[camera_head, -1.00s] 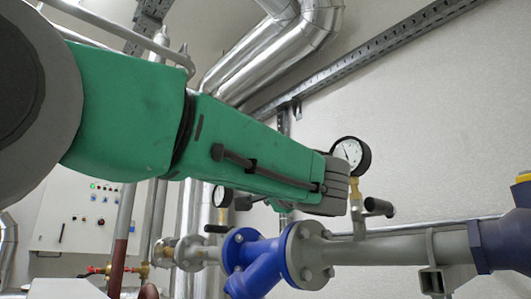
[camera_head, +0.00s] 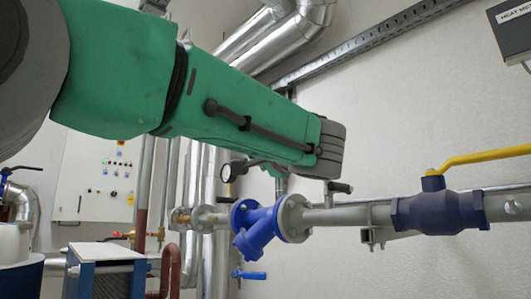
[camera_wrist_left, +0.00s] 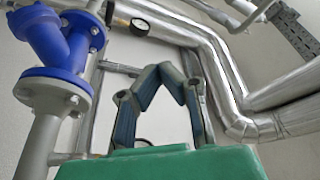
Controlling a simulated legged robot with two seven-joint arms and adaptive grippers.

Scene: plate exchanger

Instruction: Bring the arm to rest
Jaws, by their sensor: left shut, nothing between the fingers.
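My left arm (camera_head: 240,110), green with grey joints, reaches in from the left of the head view and spans its middle. Its raised forearm is in front of the silver pipes and looks empty of any load. My left gripper (camera_wrist_left: 165,68) shows in the left wrist view with its two dark fingers bent in and their tips together. Nothing is between them. In the head view the gripper is mostly hidden behind the arm. My right gripper is in neither view.
A blue strainer (camera_head: 259,232) on a grey pipe is below the arm. A ball valve (camera_head: 440,208) with a yellow handle is at right. A gauge (camera_head: 228,172), silver pipes (camera_head: 300,28) and a control panel (camera_head: 95,180) are behind.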

